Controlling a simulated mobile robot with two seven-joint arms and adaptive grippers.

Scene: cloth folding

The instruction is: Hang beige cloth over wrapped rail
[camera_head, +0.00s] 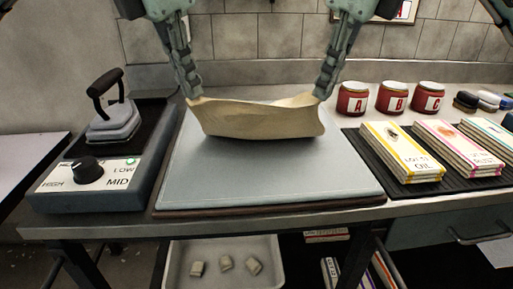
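The beige cloth (260,120) hangs between my two grippers above the grey-blue pad on the table, sagging in the middle with its lower edge close to the pad. My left gripper (194,97) is shut on the cloth's upper left corner. My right gripper (320,95) is shut on its upper right corner. I see no wrapped rail that I can make out in this view. Whether the cloth's lower edge touches the pad is hard to tell.
The grey-blue pad (270,180) is bare in front of the cloth. An iron (112,120) stands on a dial-fitted base (95,185) at left. Red jars (352,98) and boxed packs (400,150) on a dark mat stand at right. A white bin (185,262) sits below.

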